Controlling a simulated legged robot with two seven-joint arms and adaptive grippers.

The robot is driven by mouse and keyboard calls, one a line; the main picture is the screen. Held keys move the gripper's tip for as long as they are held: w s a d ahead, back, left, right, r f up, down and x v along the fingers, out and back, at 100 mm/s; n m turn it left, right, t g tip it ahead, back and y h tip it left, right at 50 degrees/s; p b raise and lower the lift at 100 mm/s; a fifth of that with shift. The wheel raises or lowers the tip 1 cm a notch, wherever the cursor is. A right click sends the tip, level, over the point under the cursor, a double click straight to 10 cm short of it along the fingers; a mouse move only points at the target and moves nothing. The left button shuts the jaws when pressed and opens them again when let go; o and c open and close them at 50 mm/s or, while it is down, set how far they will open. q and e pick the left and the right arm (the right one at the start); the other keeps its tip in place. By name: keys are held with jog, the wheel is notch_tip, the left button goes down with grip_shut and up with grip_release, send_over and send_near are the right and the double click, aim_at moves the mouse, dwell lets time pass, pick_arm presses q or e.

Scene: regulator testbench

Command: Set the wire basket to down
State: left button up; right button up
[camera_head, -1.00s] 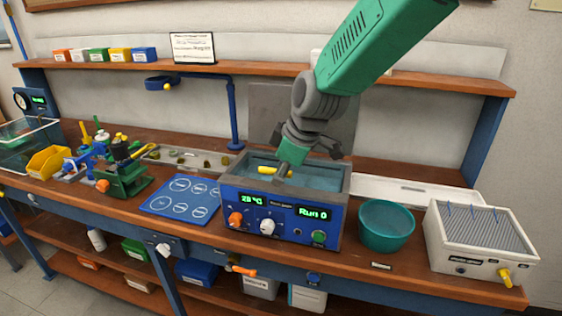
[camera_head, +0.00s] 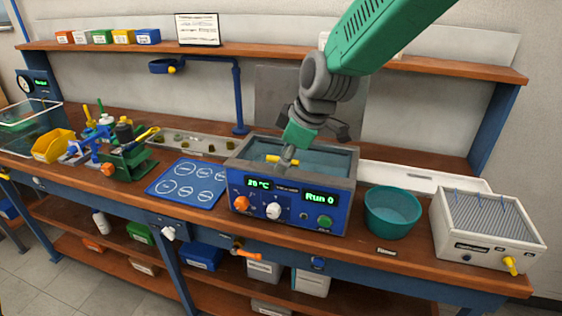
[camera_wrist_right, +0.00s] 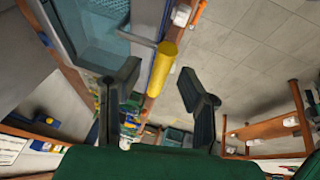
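The blue bath unit (camera_head: 285,207) stands on the bench with water (camera_head: 325,163) inside its grey rim. The wire basket's yellow handle (camera_head: 283,158) shows at the bath's left part; its mesh body cannot be made out. My right gripper (camera_head: 289,153) reaches down from above to the handle. In the right wrist view my right gripper (camera_wrist_right: 163,92) has its two dark fingers spread apart. The yellow handle (camera_wrist_right: 164,68), with a grey rod, lies ahead of the gap between them, and neither finger clearly touches it. My left gripper is not in view.
A teal bowl (camera_head: 392,211) and a white ribbed box (camera_head: 487,230) stand right of the bath. A blue mat with circles (camera_head: 187,184) and a green fixture (camera_head: 125,163) are to its left. A shelf (camera_head: 270,53) runs behind.

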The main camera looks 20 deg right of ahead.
jog(key=v, duration=0.9)
jog(key=shift+r, duration=0.4)
jog(key=shift+d, duration=0.1)
